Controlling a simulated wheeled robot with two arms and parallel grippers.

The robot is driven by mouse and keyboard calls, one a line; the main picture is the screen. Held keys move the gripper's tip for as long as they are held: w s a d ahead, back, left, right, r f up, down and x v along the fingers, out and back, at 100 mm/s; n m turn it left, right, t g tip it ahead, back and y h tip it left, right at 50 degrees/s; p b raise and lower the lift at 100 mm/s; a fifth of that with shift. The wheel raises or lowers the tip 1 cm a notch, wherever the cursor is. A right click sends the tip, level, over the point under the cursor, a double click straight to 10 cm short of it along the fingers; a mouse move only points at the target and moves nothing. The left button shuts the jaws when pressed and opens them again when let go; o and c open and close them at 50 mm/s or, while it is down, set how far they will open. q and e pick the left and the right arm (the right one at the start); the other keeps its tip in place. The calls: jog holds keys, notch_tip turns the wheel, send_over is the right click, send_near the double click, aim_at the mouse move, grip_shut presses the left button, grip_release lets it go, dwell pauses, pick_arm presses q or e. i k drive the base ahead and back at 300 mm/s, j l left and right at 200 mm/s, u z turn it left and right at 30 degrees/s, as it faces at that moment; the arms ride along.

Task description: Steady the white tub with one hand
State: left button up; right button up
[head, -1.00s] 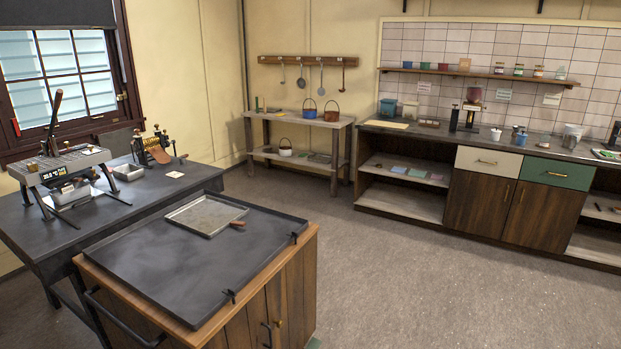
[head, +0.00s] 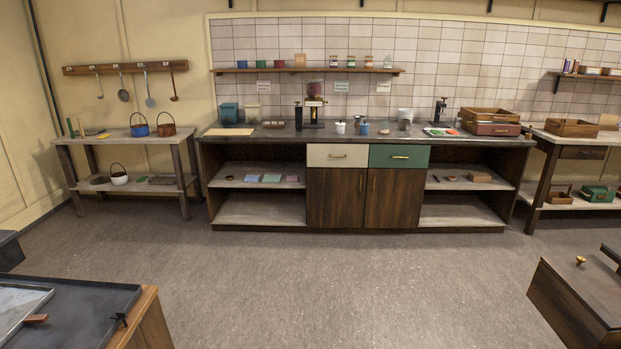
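Several pale containers show in the head view, and I cannot tell for sure which is the white tub. A whitish tub (head: 405,114) stands at the back of the long counter, right of the middle. A small white cup (head: 340,128) stands nearer the counter's front. A cream canister (head: 252,114) stands at the counter's left, beside a teal one. A white pot with a hoop handle (head: 119,177) sits on the low shelf of the left side table. Neither of my grippers is in view, and nothing touches these containers.
The long counter (head: 270,133) stands across open grey floor. A dark-topped cabinet (head: 85,308) with a metal tray is at the lower left. A wooden cabinet (head: 590,290) is at the lower right. A blue jar (head: 364,128) stands near the whitish tub.

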aim_at(340, 129)
jog(key=i+l+z, duration=0.1)
jog(key=i, duration=0.6)
jog(key=i+z, duration=0.1)
jog(key=i, duration=0.6)
jog(key=i+z, duration=0.1)
jog(key=i, duration=0.6)
jog(key=i+j+z, duration=0.1)
jog(key=i, duration=0.55)
jog(key=i+j, duration=0.15)
jog(key=i, duration=0.55)
jog(key=i+j+z, duration=0.15)
jog(key=i, duration=0.55)
jog(key=i+l+u, duration=0.1)
jog(key=i, duration=0.35)
jog(key=i+l+u, duration=0.1)
jog(key=i, duration=0.3)
jog(key=i+l+u, duration=0.15)
jog(key=i+l, duration=0.2)
jog(key=i, duration=0.1)
